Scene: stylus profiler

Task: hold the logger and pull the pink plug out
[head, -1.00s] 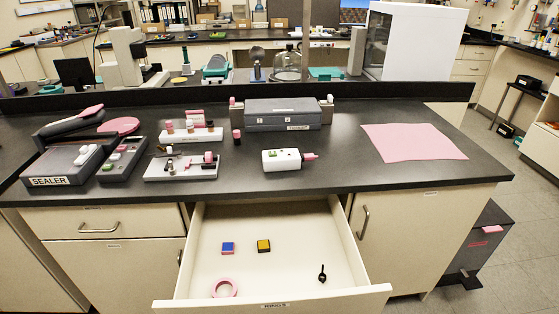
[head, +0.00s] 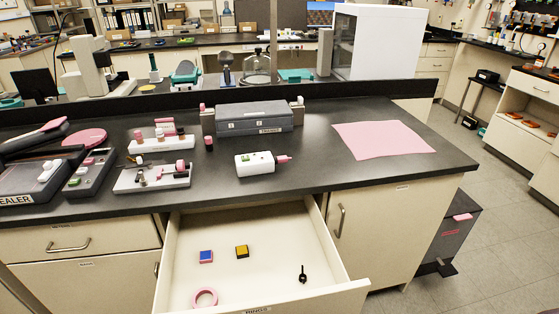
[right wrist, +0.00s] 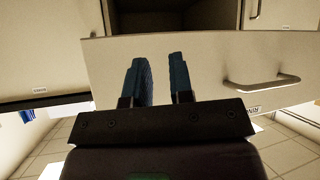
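The logger is a small white box (head: 254,164) with a green patch on top, standing on the black bench in the head view. The pink plug (head: 284,159) sticks out of its right side and appears seated in it. My right gripper (right wrist: 160,80) shows in the right wrist view with two blue fingers apart and nothing between them. It is in front of cream cabinet fronts, away from the logger. My left gripper is not in any view, and neither gripper shows in the head view.
An open drawer (head: 335,262) juts out below the logger, holding a few small items. A grey case (head: 254,118) stands behind the logger. White racks (head: 152,178) with pink parts lie to its left. A pink mat (head: 382,140) lies to the right, with bare bench between.

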